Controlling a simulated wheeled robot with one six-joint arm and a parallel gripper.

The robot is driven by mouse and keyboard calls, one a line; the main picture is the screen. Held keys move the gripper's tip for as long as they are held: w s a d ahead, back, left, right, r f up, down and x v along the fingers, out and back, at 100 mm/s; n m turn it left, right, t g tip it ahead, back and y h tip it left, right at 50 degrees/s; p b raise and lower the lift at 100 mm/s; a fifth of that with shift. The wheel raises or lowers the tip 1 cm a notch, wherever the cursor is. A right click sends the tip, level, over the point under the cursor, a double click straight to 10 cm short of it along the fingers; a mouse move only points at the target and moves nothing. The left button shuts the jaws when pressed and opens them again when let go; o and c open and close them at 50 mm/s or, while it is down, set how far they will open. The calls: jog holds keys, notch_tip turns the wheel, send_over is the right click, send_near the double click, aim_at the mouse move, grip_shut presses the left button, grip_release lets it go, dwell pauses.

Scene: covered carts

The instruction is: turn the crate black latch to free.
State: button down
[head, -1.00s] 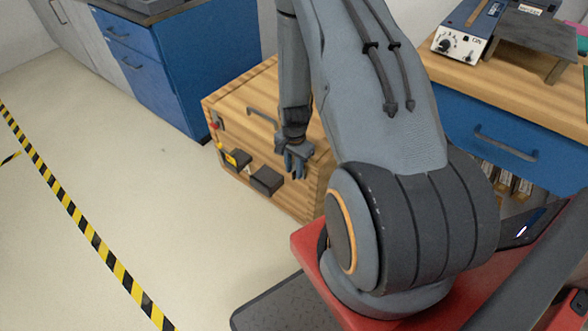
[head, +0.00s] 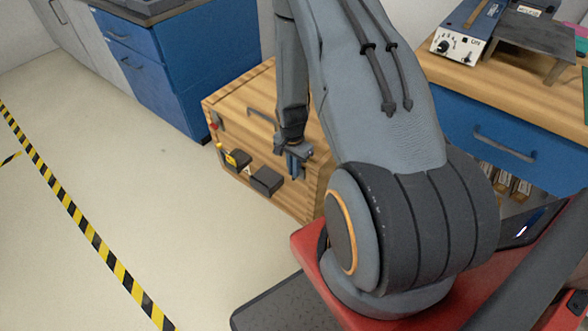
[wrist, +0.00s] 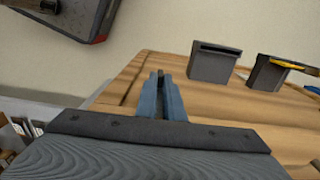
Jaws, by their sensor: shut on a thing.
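My gripper (head: 294,168) is at the crate's near end, right of the two dark boxes. In the wrist view its blue-grey fingers (wrist: 160,98) are close together, with a dark sliver, the black latch (wrist: 160,75), between them. The fingers hide most of the latch, so I cannot tell its exact angle.
Two dark boxes (head: 267,180) (head: 240,158) stick out from the crate beside my gripper, one with a yellow part (head: 231,160). A red knob (head: 213,126) is farther left. A blue-drawer bench (head: 500,140) stands right. Floor at left is open.

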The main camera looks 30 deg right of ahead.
jog(key=shift+w+a+g+p, duration=0.1)
jog(key=shift+w+g+p, duration=0.05)
jog(key=shift+g+p, duration=0.35)
jog(key=g+b, duration=0.1)
jog(key=w+g+h+b, duration=0.1)
jog(key=b, duration=0.1)
jog(key=g+b, duration=0.1)
jog(key=b, duration=0.1)
jog(key=shift+w+a+f+g+h, duration=0.2)
jog(key=shift+f+g+h, duration=0.1)
jog(key=shift+g+h, duration=0.1)
dwell(0.3)
jog(key=c, duration=1.9)
grip_release()
jog(key=shift+o, duration=0.2)
